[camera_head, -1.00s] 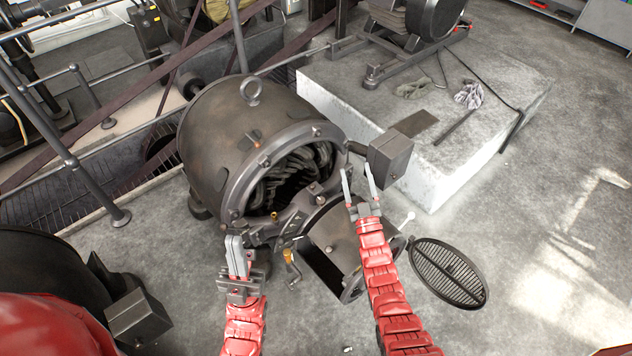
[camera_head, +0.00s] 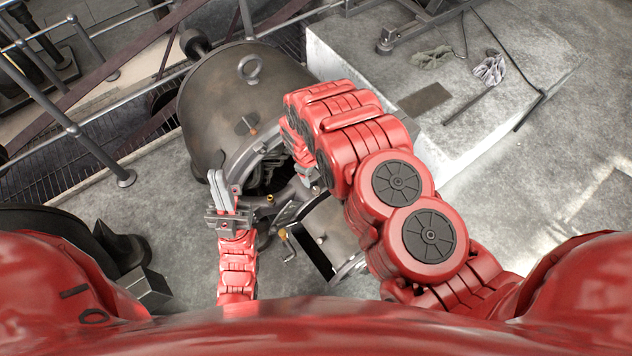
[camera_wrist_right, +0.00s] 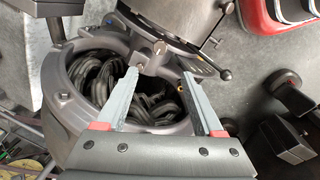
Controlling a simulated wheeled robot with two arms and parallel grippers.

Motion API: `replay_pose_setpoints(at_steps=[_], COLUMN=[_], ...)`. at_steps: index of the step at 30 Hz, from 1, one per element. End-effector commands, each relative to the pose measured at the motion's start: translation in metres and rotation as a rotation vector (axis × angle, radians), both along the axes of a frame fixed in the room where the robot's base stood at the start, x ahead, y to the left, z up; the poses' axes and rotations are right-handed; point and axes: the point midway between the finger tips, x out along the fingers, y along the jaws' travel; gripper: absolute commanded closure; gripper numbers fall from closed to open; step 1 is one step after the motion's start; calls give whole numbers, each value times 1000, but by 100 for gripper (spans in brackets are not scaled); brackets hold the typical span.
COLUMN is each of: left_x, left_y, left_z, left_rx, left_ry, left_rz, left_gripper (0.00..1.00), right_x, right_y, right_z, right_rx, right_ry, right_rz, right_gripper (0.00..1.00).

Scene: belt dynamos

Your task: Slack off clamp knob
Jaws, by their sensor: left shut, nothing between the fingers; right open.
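The dynamo housing (camera_head: 215,110) is a dark metal drum with a lifting eye; its open end ring and coils show in the right wrist view (camera_wrist_right: 58,95). A lever with a dark ball end (camera_wrist_right: 225,75) shows right of my right fingers. I cannot tell which part is the clamp knob. My left gripper (camera_head: 222,188) is shut and empty, left of the crank.
A pale concrete block (camera_head: 470,130) stands at the right with gloves (camera_head: 489,68) and a flat plate (camera_head: 425,98) on it. Railings (camera_head: 90,145) run along the left. A dark machine with a box (camera_head: 145,288) is at lower left. Floor at the right is clear.

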Motion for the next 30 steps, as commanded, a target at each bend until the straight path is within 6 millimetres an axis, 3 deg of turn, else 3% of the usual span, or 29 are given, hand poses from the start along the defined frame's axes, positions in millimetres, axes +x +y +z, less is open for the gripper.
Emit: replay_pose_setpoints(at_steps=[15,21,23,30], left_x=[0,0,0,0], left_y=[0,0,0,0], left_z=[-97,-124,-113,-112], left_rx=[0,0,0,0], left_ry=[0,0,0,0], left_rz=[0,0,0,0], left_gripper=[100,100,100,100], right_x=[11,15,18,22], right_y=[-7,-12,-12,-14], right_z=[-86,-128,-126,-156], right_rx=[2,-1,0,0], right_ry=[-3,2,-2,-3], right_rz=[-2,-4,-5,-4], right_gripper=[31,31,31,31])
